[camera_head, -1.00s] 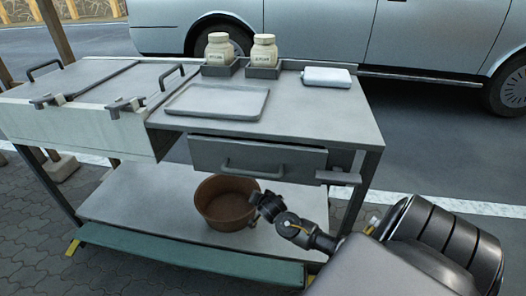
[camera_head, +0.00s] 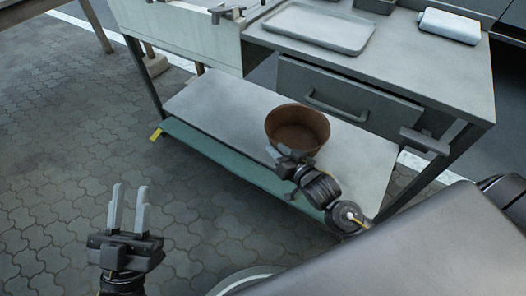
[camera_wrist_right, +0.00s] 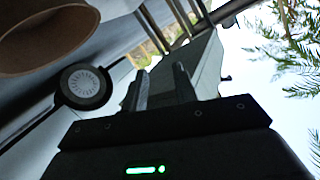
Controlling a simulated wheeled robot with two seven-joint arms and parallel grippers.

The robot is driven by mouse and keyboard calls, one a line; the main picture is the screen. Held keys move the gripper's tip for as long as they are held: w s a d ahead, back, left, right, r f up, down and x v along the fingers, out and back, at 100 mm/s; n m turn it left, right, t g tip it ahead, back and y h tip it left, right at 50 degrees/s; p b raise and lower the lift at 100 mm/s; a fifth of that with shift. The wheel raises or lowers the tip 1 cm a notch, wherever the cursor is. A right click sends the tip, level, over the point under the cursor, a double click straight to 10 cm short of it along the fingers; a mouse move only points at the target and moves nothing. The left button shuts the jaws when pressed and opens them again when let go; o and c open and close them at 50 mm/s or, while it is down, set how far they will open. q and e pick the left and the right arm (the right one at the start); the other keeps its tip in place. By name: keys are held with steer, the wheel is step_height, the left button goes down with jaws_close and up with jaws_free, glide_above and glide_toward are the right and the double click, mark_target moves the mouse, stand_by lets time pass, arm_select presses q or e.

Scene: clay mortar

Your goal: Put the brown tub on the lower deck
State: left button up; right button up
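The brown tub (camera_head: 297,134) stands upright on the lower deck (camera_head: 215,97) of the grey cart, with its open top facing up. My right gripper (camera_head: 286,156) is at the tub's near side, very close to its wall; in this view its fingers are hard to make out. In the right wrist view the fingers (camera_wrist_right: 160,88) are apart with no tub between them, and the tub (camera_wrist_right: 40,35) lies to their left at the upper corner. My left gripper (camera_head: 130,192) is open and empty, over the paving left of the cart.
A drawer (camera_head: 342,98) with a handle sits above the lower deck. The upper deck holds a grey tray (camera_head: 320,27) and a rolled white cloth (camera_head: 452,25). A green board (camera_head: 228,160) runs along the lower deck's front. The deck left of the tub is clear.

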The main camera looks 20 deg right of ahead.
steer(key=s+a+r+n+t+y, duration=0.3)
steer(key=s+r, duration=0.4)
steer(key=r, duration=0.3)
steer(key=s+a+r+n+t+y, duration=0.2)
steer(key=s+a+r+n+y, duration=0.3)
steer(key=r, duration=0.6)
steer(key=s+a+y, duration=0.1)
steer(key=s+a, duration=0.1)
steer(key=a, duration=0.1)
steer(key=shift+a+t, duration=0.3)
steer(key=shift+t, duration=0.1)
